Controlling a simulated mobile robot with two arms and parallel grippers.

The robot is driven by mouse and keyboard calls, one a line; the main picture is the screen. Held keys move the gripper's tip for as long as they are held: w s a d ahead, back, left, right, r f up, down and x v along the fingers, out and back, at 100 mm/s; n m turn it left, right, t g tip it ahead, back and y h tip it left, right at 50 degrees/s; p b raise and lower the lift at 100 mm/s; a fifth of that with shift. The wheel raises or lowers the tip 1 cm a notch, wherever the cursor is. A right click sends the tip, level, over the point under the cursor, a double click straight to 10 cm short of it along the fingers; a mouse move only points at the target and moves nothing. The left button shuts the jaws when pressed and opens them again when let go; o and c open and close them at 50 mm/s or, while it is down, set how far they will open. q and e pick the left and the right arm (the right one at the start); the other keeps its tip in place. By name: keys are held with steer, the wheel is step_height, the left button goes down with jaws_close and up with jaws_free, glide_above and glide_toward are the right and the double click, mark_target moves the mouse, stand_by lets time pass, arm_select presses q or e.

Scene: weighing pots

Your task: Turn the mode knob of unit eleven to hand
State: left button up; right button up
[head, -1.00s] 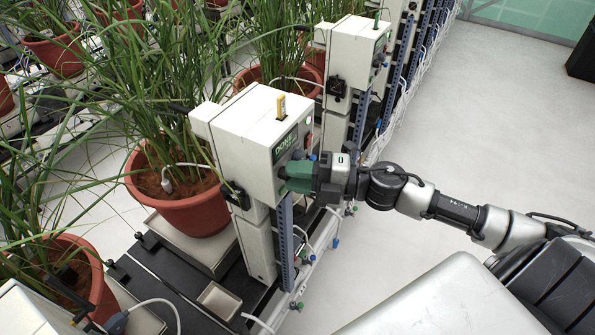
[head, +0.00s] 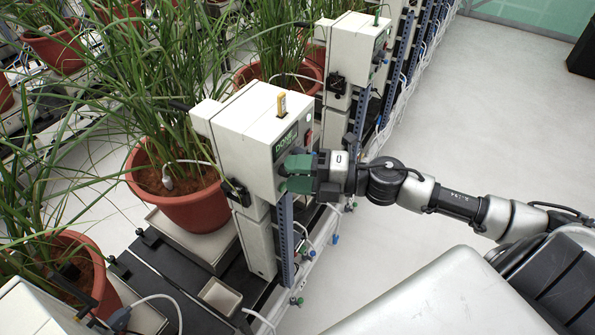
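A white control unit (head: 240,135) with a yellow tag on top stands in the middle of the head view. Its green label panel (head: 286,141) is partly covered, and I cannot read a unit number. My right gripper (head: 284,174) has green fingers and is at the unit's front face, below the label. The mode knob is not clearly visible; the fingers hide that part of the face. I cannot tell whether they touch it. My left gripper is not in view.
A potted plant in a red pot (head: 190,208) stands left of the unit. Another white unit (head: 352,48) stands behind it. Cables and blue uprights (head: 286,245) run below the unit.

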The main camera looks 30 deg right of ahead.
stand_by(0.3)
steer(key=shift+b+v, duration=1.3)
steer(key=shift+v, duration=4.15)
steer(key=shift+f, duration=0.1)
